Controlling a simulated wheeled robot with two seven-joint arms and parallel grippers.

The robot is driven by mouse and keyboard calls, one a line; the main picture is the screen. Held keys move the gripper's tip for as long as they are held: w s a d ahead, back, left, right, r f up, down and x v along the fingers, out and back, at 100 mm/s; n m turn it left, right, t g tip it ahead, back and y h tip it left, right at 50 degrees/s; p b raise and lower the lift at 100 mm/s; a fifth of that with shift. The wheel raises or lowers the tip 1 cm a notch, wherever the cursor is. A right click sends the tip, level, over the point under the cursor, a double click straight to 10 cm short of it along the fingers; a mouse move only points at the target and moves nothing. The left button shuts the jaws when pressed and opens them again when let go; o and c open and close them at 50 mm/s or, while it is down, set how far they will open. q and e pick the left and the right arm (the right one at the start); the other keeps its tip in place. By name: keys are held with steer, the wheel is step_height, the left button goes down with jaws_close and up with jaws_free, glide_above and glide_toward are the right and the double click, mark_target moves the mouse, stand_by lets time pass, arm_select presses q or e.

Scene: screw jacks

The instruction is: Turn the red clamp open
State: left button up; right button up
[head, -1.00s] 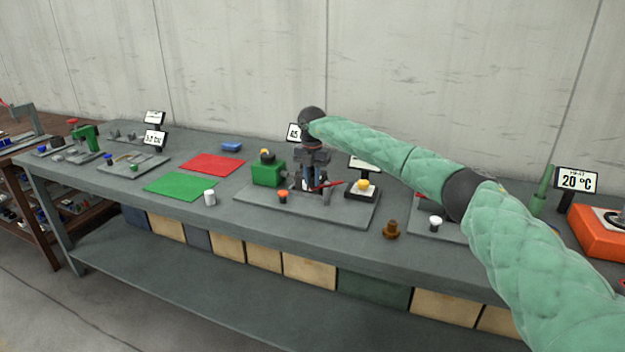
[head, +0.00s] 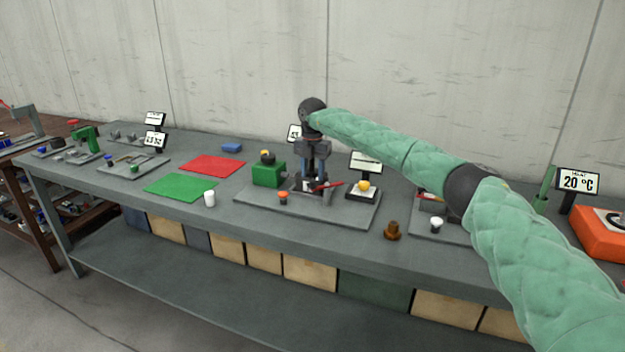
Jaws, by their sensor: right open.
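The red clamp (head: 330,186) shows as a thin red lever on the grey plate (head: 255,207) in the middle of the bench, in the head view. It slants slightly up to the right. My right gripper (head: 314,179) points down from above, with its blue fingers open just over the clamp. The fingertips overlap the clamp's left end in the picture, and I cannot tell whether they touch it. The clamp's left part is partly hidden by the fingers. My left gripper is not in view.
On the same plate are a green block (head: 268,174), an orange-topped knob (head: 283,197) and a yellow button (head: 363,185) on a dark box. A white cylinder (head: 210,198) and a brown knob (head: 392,230) stand near the front edge. Green (head: 181,187) and red (head: 212,166) mats lie left.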

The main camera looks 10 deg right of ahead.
step_height(320, 180, up, 4)
steer(key=shift+f+b, duration=0.1)
steer(key=shift+b, duration=0.35)
steer(key=shift+r, duration=0.7)
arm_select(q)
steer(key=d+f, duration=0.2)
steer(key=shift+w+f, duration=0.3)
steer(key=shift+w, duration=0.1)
arm_select(e)
steer(key=shift+n, duration=0.3)
